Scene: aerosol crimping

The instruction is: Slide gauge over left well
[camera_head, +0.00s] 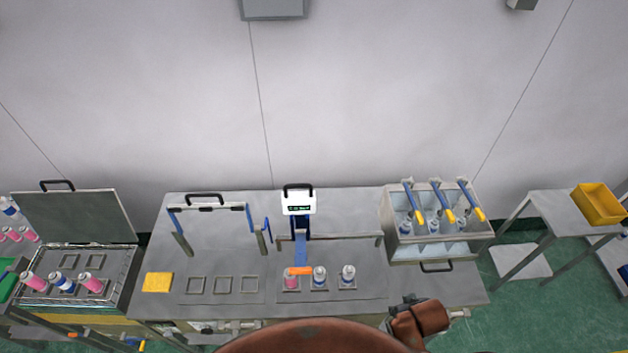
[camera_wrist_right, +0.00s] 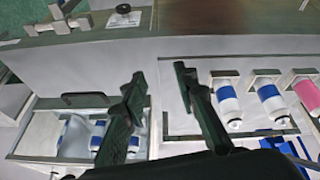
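The gauge (camera_head: 298,203) is a white box with a dark display and black handle, on a blue upright at the back of the middle station. Its blue arm reaches forward to an orange end (camera_head: 299,271) at the left well, close above the pink can (camera_head: 291,282). Two white-and-blue cans stand in the middle well (camera_head: 319,276) and right well (camera_head: 348,274). The pink can (camera_wrist_right: 307,93) also shows in the right wrist view. My right gripper (camera_wrist_right: 158,72) is open and empty, apart from the cans. My left gripper is out of view.
A rack with blue-and-yellow levers (camera_head: 436,227) stands right of the wells. To the left are empty square frames (camera_head: 222,285), a yellow sponge (camera_head: 157,282) and an open-lidded bath (camera_head: 75,217). A yellow bin (camera_head: 597,203) sits on the far-right table.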

